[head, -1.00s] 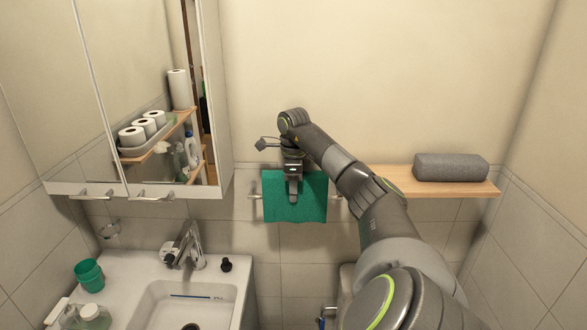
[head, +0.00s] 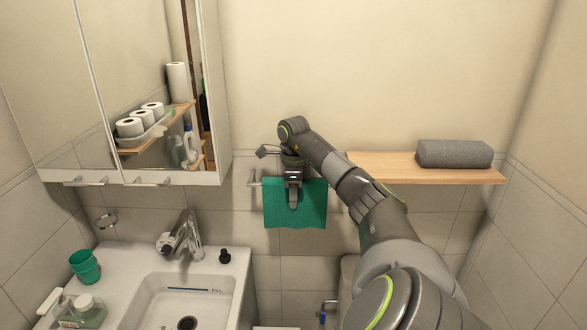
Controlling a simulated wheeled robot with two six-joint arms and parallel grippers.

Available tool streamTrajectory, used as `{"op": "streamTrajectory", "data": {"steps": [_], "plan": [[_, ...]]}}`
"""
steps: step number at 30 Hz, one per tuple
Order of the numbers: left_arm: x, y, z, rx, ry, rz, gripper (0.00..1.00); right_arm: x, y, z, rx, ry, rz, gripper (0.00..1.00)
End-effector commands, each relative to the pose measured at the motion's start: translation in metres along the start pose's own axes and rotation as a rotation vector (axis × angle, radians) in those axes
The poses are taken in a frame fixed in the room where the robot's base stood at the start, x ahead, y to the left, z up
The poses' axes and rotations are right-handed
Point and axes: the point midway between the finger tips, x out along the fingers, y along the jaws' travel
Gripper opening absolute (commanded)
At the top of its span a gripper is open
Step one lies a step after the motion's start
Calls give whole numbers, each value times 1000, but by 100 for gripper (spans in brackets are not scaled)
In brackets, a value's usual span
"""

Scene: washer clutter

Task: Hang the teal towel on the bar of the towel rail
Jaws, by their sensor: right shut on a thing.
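The teal towel (head: 312,205) hangs flat and spread from my right gripper (head: 293,200) in the middle of the head view, in front of the tiled wall. My right gripper is shut on the towel near its upper edge, with the fingers pointing down. The towel rail (head: 254,179) shows only at its left end, just left of the towel. The rest of its bar is hidden behind the towel and my right arm. I cannot tell whether the towel touches the bar. My left gripper is not in view.
A wooden shelf (head: 390,168) with a rolled grey towel (head: 455,154) is on the wall at right. A mirror cabinet (head: 130,90) is at left. Below it are a sink (head: 180,300), a faucet (head: 183,235), a green cup (head: 85,266) and a soap bottle (head: 84,311).

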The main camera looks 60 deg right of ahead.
Motion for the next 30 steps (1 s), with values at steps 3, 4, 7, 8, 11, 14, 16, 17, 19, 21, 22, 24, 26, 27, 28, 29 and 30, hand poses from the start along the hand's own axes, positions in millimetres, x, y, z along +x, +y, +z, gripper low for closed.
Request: {"op": "streamTrajectory", "data": {"steps": [3,4,7,8,11,14,16,17,19,21,22,24,26,27,28,29,30], "plan": [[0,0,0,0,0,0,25,0,0,0,0,0,0,12],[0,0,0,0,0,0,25,0,0,0,0,0,0,12],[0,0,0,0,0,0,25,0,0,0,0,0,0,12],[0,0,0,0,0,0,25,0,0,0,0,0,0,39],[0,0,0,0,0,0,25,0,0,0,0,0,0,52],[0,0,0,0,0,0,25,0,0,0,0,0,0,63],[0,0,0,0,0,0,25,0,0,0,0,0,0,63],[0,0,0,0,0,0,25,0,0,0,0,0,0,63],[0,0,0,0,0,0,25,0,0,0,0,0,0,63],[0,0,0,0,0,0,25,0,0,0,0,0,0,63],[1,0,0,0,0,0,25,0,0,0,0,0,0,63],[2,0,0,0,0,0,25,-4,0,0,0,-1,-2,63],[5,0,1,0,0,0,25,-10,-1,1,-1,-2,-4,63],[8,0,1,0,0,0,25,-15,-1,1,0,-2,-3,63],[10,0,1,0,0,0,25,-20,-1,1,0,-3,-5,63],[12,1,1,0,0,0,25,-26,-1,1,0,-3,-5,63],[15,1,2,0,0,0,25,-34,-1,1,0,-4,-5,63]]}}
